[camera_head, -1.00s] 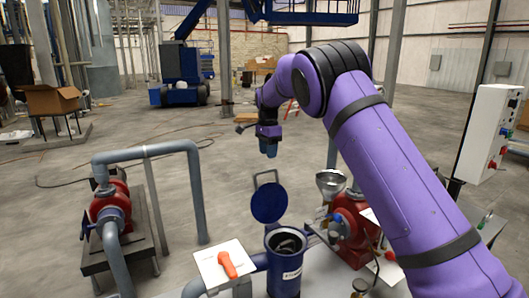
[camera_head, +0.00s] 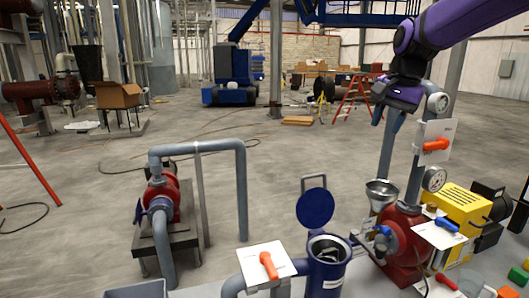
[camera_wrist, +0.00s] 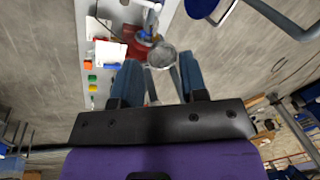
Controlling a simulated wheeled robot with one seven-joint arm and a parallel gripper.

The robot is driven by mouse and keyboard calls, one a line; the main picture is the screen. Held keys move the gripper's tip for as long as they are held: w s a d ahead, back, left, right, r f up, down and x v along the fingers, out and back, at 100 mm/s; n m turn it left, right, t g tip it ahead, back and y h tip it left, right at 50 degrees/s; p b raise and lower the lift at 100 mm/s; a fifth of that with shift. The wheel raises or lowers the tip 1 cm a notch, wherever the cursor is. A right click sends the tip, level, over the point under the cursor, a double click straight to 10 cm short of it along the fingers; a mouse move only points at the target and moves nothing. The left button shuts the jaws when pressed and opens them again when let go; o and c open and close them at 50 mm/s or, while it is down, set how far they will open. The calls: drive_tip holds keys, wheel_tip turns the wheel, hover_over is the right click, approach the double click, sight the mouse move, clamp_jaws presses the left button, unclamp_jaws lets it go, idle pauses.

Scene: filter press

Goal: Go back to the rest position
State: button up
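My gripper (camera_head: 388,112) is at the upper right of the head view, raised above the work area on my purple arm. In the wrist view its two blue fingers (camera_wrist: 158,82) stand apart with nothing between them. Beneath it are a metal funnel (camera_head: 382,190) and a red pump (camera_head: 404,240). The funnel also shows beyond the fingers in the wrist view (camera_wrist: 161,56). The blue vessel (camera_head: 326,270) stands to the left, with its round blue lid (camera_head: 315,207) raised open.
Orange-handled valves on white plates stand at front (camera_head: 267,264) and right (camera_head: 436,145). A yellow machine (camera_head: 462,212) is at the right. Another red pump (camera_head: 160,198) with grey pipes is at the left. Open floor lies behind, before a blue lift (camera_head: 228,75) and an orange ladder (camera_head: 356,97).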

drive_tip(key=s+d+f+n+t, duration=0.1)
drive_tip(key=s+n, duration=0.3)
drive_tip(key=s, duration=1)
drive_tip(key=s+d+f+n+t+h, duration=0.1)
drive_tip(key=s+f+n, duration=0.3)
drive_tip(key=s, duration=1.1)
drive_tip(key=shift+s+t, duration=0.25)
drive_tip(key=shift+t, duration=0.25)
